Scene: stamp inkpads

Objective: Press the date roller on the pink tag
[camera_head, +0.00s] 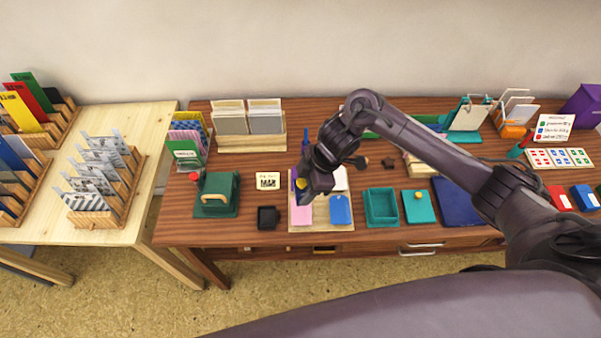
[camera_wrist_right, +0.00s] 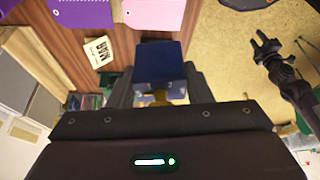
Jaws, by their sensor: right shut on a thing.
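The pink tag (camera_head: 302,215) lies at the front left of a wooden board (camera_head: 321,228), beside a blue tag (camera_head: 340,209). It also shows at the top of the right wrist view (camera_wrist_right: 155,13). My right gripper (camera_head: 303,192) is over the left part of the board. It is shut on a dark blue block with a brass-coloured part (camera_wrist_right: 160,62), which appears to be the date roller. In the head view the gripper largely hides it, and contact with the tag cannot be judged. My left gripper (camera_wrist_right: 266,46) shows only in the right wrist view, empty and open over the floor.
A month card (camera_head: 267,181), a black inkpad (camera_head: 267,217) and a green press (camera_head: 217,194) stand left of the board. Teal inkpads (camera_head: 381,208) and a dark blue pad (camera_head: 457,202) lie to its right. Card racks (camera_head: 250,128) line the back.

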